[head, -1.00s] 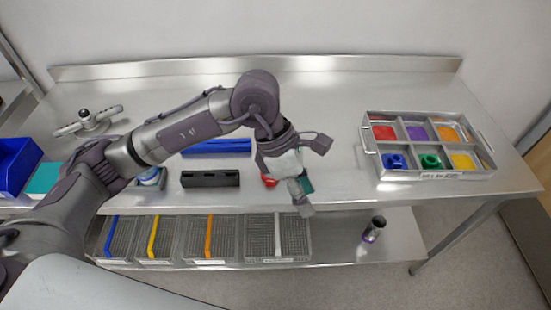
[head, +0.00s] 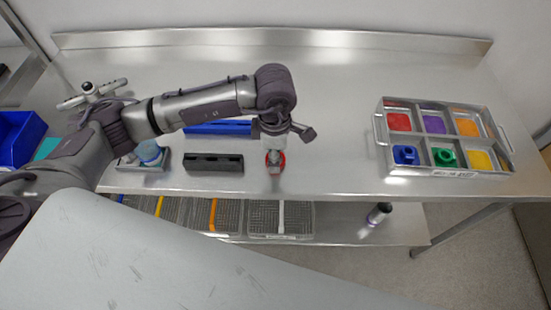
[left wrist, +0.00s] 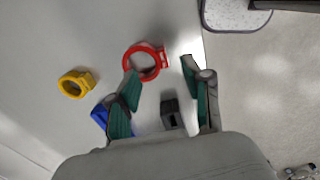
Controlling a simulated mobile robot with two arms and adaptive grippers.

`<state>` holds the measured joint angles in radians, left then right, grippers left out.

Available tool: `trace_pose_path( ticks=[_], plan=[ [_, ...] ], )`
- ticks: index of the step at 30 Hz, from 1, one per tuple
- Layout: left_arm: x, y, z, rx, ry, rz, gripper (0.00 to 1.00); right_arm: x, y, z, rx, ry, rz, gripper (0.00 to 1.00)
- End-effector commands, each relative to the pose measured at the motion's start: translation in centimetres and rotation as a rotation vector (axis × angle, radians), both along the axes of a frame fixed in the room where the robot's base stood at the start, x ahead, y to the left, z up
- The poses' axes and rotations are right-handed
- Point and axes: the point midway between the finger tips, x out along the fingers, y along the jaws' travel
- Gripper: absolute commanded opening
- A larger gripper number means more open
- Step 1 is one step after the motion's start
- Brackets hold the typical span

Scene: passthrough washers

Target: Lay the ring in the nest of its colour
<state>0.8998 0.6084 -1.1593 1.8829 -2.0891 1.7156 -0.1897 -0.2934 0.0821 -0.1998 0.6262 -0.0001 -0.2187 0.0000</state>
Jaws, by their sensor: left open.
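A red ring (head: 282,160) with a side tab lies on the steel bench, partly hidden by my left gripper (head: 275,168) above it. In the left wrist view the red ring (left wrist: 157,68) lies just beyond the fingertips, nearer one finger. My left gripper (left wrist: 161,73) is open and empty, green pads apart. A yellow ring (left wrist: 67,87) lies off to the left there. The tray (head: 378,130) at the right has coloured nests: red (head: 399,121), purple (head: 433,124), orange (head: 467,127) and yellow (head: 481,160). A blue ring (head: 405,154) and a green ring (head: 445,157) sit in the front nests.
A black block (head: 213,163) and a blue block (head: 217,128) lie left of the gripper. A blue bin (head: 20,140) stands at the far left. Wire baskets (head: 280,222) and a dark cylinder (head: 379,213) are on the lower shelf. The bench between ring and tray is clear.

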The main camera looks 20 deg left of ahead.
Motion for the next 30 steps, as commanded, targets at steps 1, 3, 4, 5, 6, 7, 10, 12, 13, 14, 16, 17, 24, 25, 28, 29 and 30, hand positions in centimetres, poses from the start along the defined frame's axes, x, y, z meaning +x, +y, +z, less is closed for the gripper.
trace_pose_path(
  ticks=[1, 3, 4, 5, 6, 7, 10, 12, 13, 14, 16, 17, 24, 25, 28, 29, 30],
  plan=[
    [-0.1, 0.0, -0.4, 0.002, 0.006, 0.0, 0.49, 0.7, 0.1, 0.9, 0.001, -0.011, 0.0, 0.66],
    [-0.1, 0.0, -1.4, 0.002, 0.007, 0.002, 0.49, 1.0, 0.1, 1.7, 0.001, -0.015, 0.0, 0.66],
    [-0.1, 0.0, -1.9, 0.002, 0.007, 0.001, 0.49, 1.0, 0.1, 2.0, 0.001, -0.015, 0.0, 0.66],
    [-0.1, 0.0, -2.5, 0.002, 0.007, 0.0, 0.49, 0.9, 0.1, 2.0, 0.002, -0.013, 0.0, 0.66],
    [0.0, 0.0, -3.1, 0.001, 0.004, 0.001, 0.49, 0.7, 0.1, 2.0, 0.001, -0.01, 0.0, 0.66],
    [0.0, 0.0, -3.5, 0.001, 0.005, 0.001, 0.49, 0.5, 0.0, 2.1, 0.0, -0.007, 0.001, 0.66],
    [0.0, -0.1, -4.2, 0.0, 0.002, 0.0, 0.49, -0.4, 0.0, 2.1, 0.0, 0.006, 0.001, 0.66],
    [0.0, 0.0, -4.4, 0.001, 0.001, -0.001, 0.49, -1.1, 0.0, 2.1, 0.0, 0.016, 0.0, 0.66],
    [0.0, 0.0, -4.5, 0.001, 0.001, -0.001, 0.49, -1.4, 0.0, 2.0, 0.0, 0.02, 0.0, 0.66],
    [0.0, 0.0, -4.5, 0.001, 0.001, -0.001, 0.49, -1.5, 0.0, 2.0, -0.001, 0.023, 0.0, 0.66],
    [0.0, 0.0, -4.5, 0.001, 0.001, -0.001, 0.49, -1.7, 0.0, 2.0, -0.001, 0.027, 0.0, 0.66],
    [0.0, 0.0, -4.5, 0.001, 0.001, -0.001, 0.49, -1.7, 0.1, 2.0, -0.001, 0.026, 0.0, 0.66],
    [0.0, 0.0, -4.4, 0.001, 0.001, 0.0, 0.1, -1.3, 0.2, 2.0, 0.002, 0.021, -0.001, 0.66],
    [0.0, 0.0, -4.4, 0.001, 0.001, 0.0, 0.04, -1.2, 0.2, 2.0, 0.002, 0.02, -0.001, 0.66],
    [0.0, 0.0, -4.4, 0.001, 0.001, 0.0, 0.0, -0.9, 0.3, 2.0, 0.003, 0.015, -0.001, 0.66],
    [0.0, 0.0, -4.4, 0.001, 0.001, 0.0, 0.0, -0.8, 0.3, 2.0, 0.003, 0.013, -0.001, 0.66],
    [0.0, 0.0, -4.4, 0.001, 0.001, 0.0, 0.0, -0.8, 0.3, 2.0, 0.003, 0.012, -0.001, 0.66]
  ],
)
